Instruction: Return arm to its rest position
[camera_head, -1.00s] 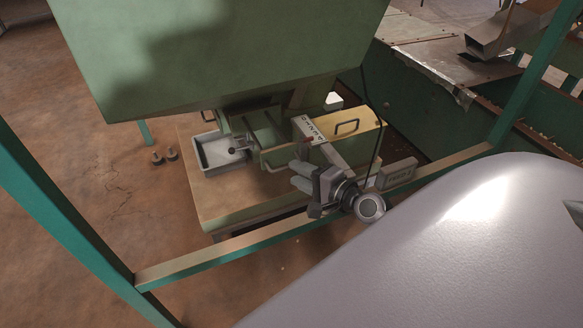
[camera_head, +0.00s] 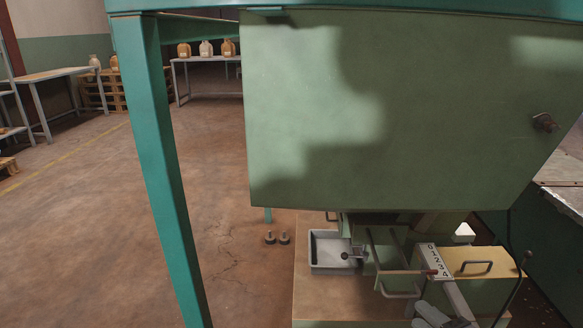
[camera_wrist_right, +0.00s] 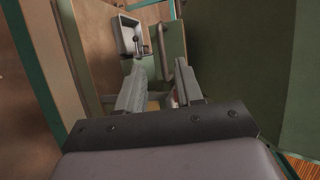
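My right gripper (camera_head: 430,314) shows only in part at the bottom edge of the head view, near the front of the green machine under the hopper. In the right wrist view, its two grey fingers (camera_wrist_right: 160,80) stand apart with a gap between them. I see nothing clearly held there. Beyond the fingers are the green machine parts and the grey tray (camera_wrist_right: 128,36). The rest of my right arm is out of the head view. My left gripper is in neither view.
A large green hopper (camera_head: 390,110) hangs above the machine, with a teal frame post (camera_head: 165,170) to its left. A grey tray (camera_head: 318,268) and a yellow-topped box (camera_head: 470,262) with a handle sit below. The floor (camera_head: 80,240) at left is open.

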